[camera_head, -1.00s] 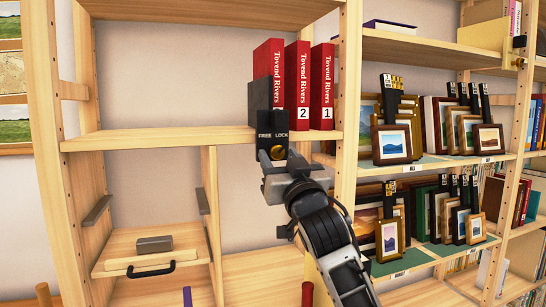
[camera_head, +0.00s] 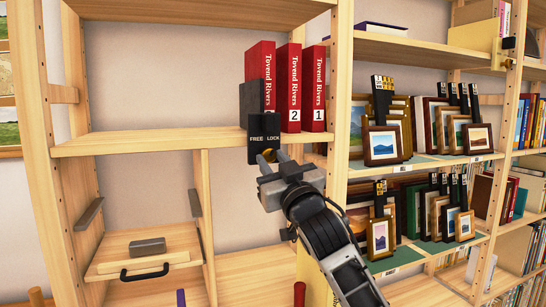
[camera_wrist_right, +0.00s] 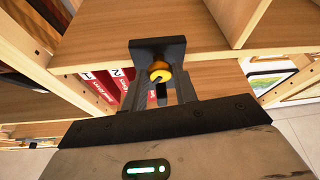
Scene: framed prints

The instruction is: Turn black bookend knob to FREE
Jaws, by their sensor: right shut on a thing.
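The black bookend (camera_head: 264,124) stands at the left end of the red books on the upper shelf. Its front plate hangs over the shelf edge and reads FREE at left and LOCK at right. The brass-yellow knob (camera_head: 267,156) sits below the words, partly hidden by my fingers. My right gripper (camera_head: 272,162) is shut on the knob from below right. In the right wrist view the yellow knob (camera_wrist_right: 160,71) is between the fingertips, in front of the black bookend (camera_wrist_right: 152,48). A pointer mark on the knob cannot be made out. My left gripper is not in view.
Several red books (camera_head: 290,88) stand right of the bookend; the shelf (camera_head: 140,142) left of it is bare. A wooden drawer (camera_head: 140,265) with a grey block (camera_head: 148,246) is below left. Framed prints (camera_head: 382,144) fill shelves at right.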

